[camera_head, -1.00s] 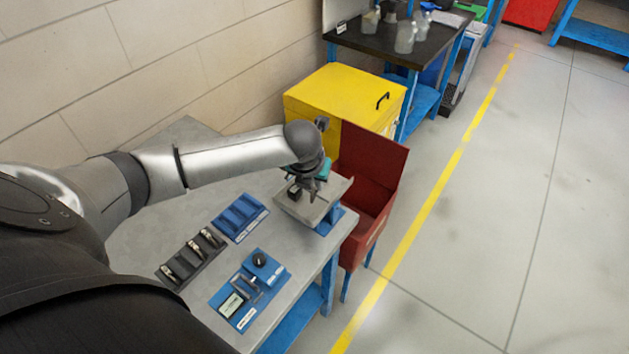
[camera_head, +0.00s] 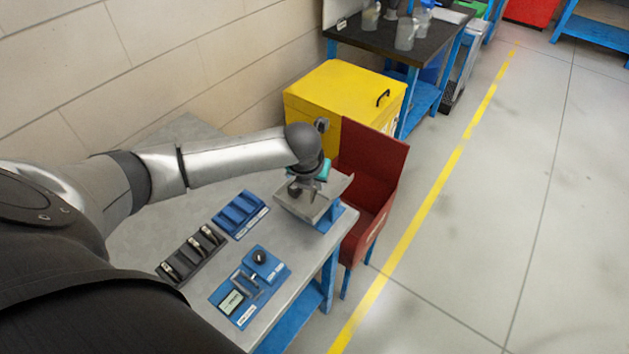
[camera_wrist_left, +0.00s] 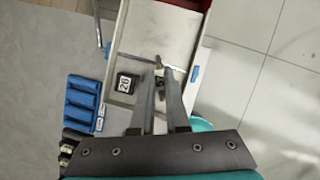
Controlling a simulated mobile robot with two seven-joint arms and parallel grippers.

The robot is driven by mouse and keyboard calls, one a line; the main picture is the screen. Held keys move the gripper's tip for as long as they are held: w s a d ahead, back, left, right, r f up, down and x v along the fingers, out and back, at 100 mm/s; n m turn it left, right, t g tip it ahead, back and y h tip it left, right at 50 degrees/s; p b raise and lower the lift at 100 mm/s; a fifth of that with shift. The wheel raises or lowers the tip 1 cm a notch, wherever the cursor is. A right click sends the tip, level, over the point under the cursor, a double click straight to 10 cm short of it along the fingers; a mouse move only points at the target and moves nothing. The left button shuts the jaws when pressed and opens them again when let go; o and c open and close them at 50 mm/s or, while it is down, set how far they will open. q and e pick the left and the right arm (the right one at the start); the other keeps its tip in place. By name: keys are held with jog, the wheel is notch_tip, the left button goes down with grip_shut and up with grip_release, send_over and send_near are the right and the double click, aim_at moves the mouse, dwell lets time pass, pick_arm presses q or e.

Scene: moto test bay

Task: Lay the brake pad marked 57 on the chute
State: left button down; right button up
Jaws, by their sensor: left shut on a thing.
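My left gripper (camera_head: 309,194) is over the grey chute (camera_head: 330,212) at the table's far right end. In the left wrist view the left gripper (camera_wrist_left: 162,78) is shut on a small dark brake pad with a brownish edge (camera_wrist_left: 167,72). Its mark cannot be read. The pad appears just above the chute (camera_wrist_left: 165,30) or touching it; I cannot tell which. A black block marked 20 (camera_wrist_left: 126,83) sits at the chute's near end, left of the fingers. My right gripper is not in view.
A black rack (camera_head: 190,256) holds several metal pieces; a blue slotted rack (camera_head: 240,215) stands beside it. A blue fixture with a knob (camera_head: 262,261) is in front. A red bin (camera_head: 372,180) stands beyond the chute, with a yellow cabinet (camera_head: 345,95) behind.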

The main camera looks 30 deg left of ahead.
pick_arm(q)
jog(key=shift+f, duration=0.5)
jog(key=shift+p, duration=0.35)
dwell(0.8)
jog(key=c, duration=0.8)
grip_release()
jog(key=shift+c, duration=0.2)
notch_tip(320, 180, up, 7)
jog(key=p, duration=0.8)
